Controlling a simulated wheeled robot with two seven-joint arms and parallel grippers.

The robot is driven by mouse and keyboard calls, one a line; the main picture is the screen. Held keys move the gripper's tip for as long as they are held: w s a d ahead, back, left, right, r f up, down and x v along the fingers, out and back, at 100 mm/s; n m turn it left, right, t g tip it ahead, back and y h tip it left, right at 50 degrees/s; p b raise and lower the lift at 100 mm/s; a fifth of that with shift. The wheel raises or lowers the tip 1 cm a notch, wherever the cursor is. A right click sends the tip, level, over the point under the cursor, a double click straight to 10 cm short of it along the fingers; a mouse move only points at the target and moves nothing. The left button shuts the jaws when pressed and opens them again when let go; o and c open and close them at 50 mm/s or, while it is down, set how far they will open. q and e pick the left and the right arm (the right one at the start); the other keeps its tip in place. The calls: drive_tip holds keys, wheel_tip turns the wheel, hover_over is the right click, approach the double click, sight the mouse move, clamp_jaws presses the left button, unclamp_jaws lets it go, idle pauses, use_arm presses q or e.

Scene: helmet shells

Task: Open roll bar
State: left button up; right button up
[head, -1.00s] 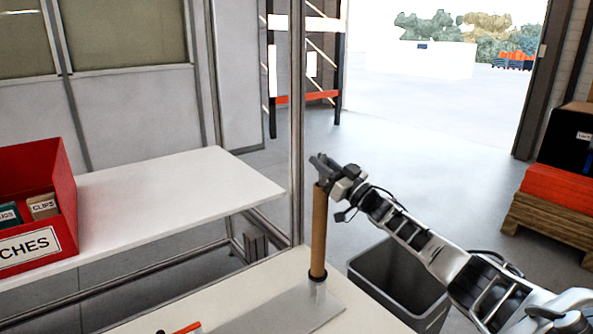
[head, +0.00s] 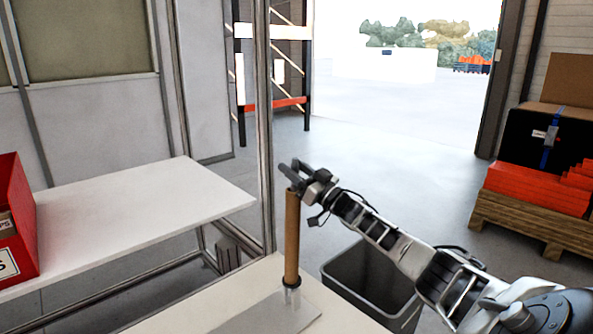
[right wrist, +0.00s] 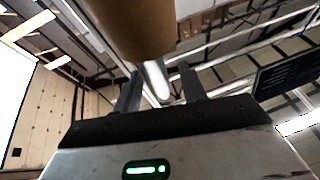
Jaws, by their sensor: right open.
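A brown cardboard-coloured roll (head: 292,238) stands upright on a grey base plate (head: 268,316) at the corner of the near table. My right gripper (head: 291,174) is at the top end of the roll, its fingers pointing left. In the right wrist view the roll (right wrist: 130,25) fills the top, close to the camera. The right gripper (right wrist: 160,88) is open there, with a pale rod (right wrist: 154,78) showing between its two fingers. I cannot tell whether the fingers touch the rod. My left gripper is not in view.
A grey bin (head: 372,285) stands on the floor right of the near table, beneath my right arm. A white table (head: 130,215) with a red box (head: 15,225) is at left. A metal post (head: 264,130) rises behind the roll. A loaded pallet (head: 530,225) is at right.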

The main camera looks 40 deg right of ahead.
drive_tip(key=shift+s, duration=0.1)
drive_tip(key=v, duration=1.5)
drive_tip(key=shift+s+f, duration=0.15)
drive_tip(key=shift+s, duration=0.15)
drive_tip(key=s+a+f+g+h, duration=0.1)
drive_tip(key=s+a+f+g, duration=0.15)
drive_tip(key=a+f, duration=0.85)
drive_tip(key=s+a+f+g, duration=0.2)
drive_tip(key=a+f+g, duration=0.2)
drive_tip(key=a+f, duration=0.65)
drive_tip(key=s+a+g, duration=0.1)
drive_tip(key=s+a, duration=0.2)
drive_tip(key=a, duration=0.4)
drive_tip(key=s+a+f+n+g, duration=0.1)
drive_tip(key=s+a+g, duration=0.1)
drive_tip(key=s+a, duration=0.2)
drive_tip(key=s+a+f+g+y, duration=0.1)
drive_tip(key=s+a, duration=0.3)
drive_tip(key=a, duration=0.5)
drive_tip(key=shift+a+g, duration=0.4)
drive_tip(key=shift+g, duration=0.25)
